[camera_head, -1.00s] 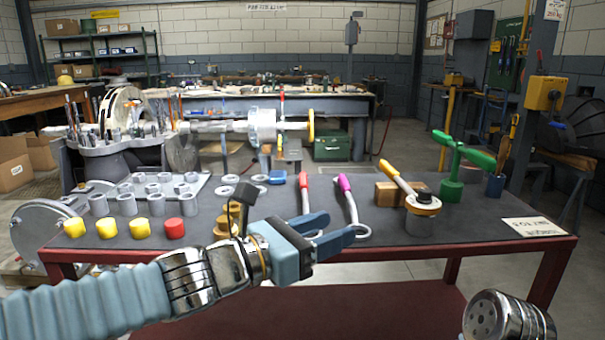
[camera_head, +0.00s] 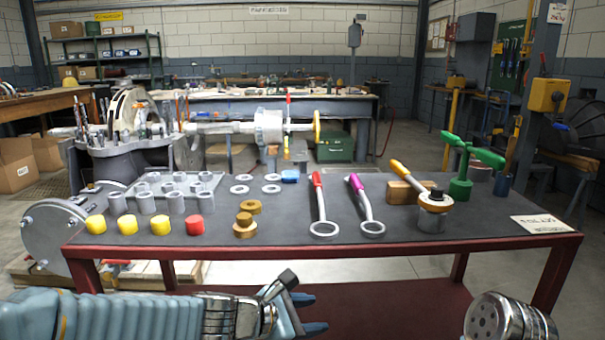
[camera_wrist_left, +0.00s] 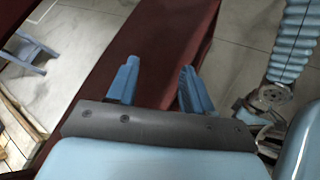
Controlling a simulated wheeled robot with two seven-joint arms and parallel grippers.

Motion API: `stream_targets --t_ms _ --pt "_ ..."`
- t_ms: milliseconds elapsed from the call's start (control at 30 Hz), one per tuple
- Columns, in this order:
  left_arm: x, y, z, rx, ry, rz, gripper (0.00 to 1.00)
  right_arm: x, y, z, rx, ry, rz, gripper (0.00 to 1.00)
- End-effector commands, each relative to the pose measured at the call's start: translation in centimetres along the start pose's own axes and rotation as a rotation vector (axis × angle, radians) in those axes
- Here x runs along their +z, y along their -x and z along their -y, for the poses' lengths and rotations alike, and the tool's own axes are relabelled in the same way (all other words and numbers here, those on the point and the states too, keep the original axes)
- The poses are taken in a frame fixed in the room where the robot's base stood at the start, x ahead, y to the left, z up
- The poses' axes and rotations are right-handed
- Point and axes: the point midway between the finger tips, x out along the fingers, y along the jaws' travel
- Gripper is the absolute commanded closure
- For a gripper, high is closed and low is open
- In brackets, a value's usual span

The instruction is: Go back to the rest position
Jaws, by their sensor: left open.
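My left gripper (camera_head: 308,313) is low at the bottom of the head view, in front of and below the table's front edge. Its blue fingers are apart and empty, and they also show in the left wrist view (camera_wrist_left: 156,88) over the dark red lower shelf and grey floor. It touches nothing that I can see. My right arm shows only as a chrome link at the bottom right of the head view; its gripper cannot be made out.

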Motion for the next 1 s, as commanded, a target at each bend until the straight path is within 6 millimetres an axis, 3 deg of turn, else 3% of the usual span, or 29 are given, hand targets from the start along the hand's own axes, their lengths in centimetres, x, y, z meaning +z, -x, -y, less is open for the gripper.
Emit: stream_targets --t_ms 133,300,400,500,600,700,1000 --pt "-10.4 -2.7 2.9 -0.121 -0.227 -0.228 0.49 0.0 0.0 0.0 0.0 0.0 0.0 0.57" --pt "-24.5 -3.6 8.7 -0.391 -0.637 -0.432 0.49 0.0 0.0 0.0 0.0 0.0 0.0 0.57" --pt "-31.3 -3.1 13.3 -0.582 -0.912 -0.434 0.49 0.0 0.0 0.0 0.0 0.0 0.0 0.57" --pt "-35.7 -2.6 18.0 -0.726 -1.163 -0.338 0.49 0.0 0.0 0.0 0.0 0.0 0.0 0.57" --pt "-37.5 -2.4 21.6 -0.79 -1.335 -0.218 0.49 0.0 0.0 0.0 0.0 0.0 0.0 0.57" --pt "-38.0 -2.4 23.6 -0.806 -1.431 -0.137 0.49 0.0 0.0 0.0 0.0 0.0 0.0 0.57" --pt "-38.1 -2.4 24.3 -0.808 -1.472 -0.102 0.49 0.0 0.0 0.0 0.0 0.0 0.0 0.57"
